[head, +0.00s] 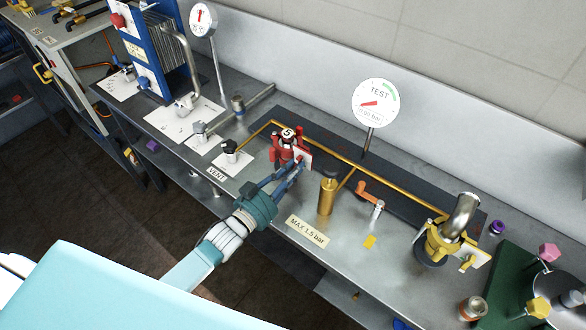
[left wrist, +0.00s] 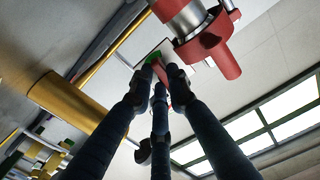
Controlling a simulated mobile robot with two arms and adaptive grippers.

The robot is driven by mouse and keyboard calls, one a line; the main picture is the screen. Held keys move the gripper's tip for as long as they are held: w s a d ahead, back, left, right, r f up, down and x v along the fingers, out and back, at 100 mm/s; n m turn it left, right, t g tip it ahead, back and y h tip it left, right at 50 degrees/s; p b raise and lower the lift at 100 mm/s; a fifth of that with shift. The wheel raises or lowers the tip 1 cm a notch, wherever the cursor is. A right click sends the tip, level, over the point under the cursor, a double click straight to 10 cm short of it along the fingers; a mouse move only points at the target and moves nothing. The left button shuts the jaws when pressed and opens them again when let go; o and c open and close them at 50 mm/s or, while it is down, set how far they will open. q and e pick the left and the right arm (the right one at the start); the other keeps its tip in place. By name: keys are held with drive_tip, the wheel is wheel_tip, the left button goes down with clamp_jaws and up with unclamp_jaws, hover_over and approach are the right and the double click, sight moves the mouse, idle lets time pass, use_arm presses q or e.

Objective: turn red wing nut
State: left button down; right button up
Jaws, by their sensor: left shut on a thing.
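My left gripper (head: 295,162) reaches in from the lower left to the front of the red clamp fitting (head: 285,147) on the bench. In the left wrist view, its dark fingers (left wrist: 160,76) close together around a small red piece (left wrist: 163,79), which looks like the wing nut, with a bit of green beside it. The fingers hide most of this piece. The red clamp (left wrist: 212,48) stands just right of the fingertips there, around a metal pipe. A white tag (head: 304,157) is by the fingertips. My right gripper is not in view.
A brass cylinder (head: 327,196) stands right of my gripper, with an orange-handled valve (head: 372,197) beyond it. A yellow clamp (head: 440,240) with a bent pipe is farther right. A TEST gauge (head: 376,103) rises behind. A black knob (head: 230,150) stands left of the red clamp.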

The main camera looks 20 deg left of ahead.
use_arm(q)
drive_tip(key=shift+f, duration=0.1)
idle(0.3)
drive_tip(key=c, duration=1.7)
unclamp_jaws()
drive_tip(key=shift+o, duration=0.2)
drive_tip(key=v, duration=1.2)
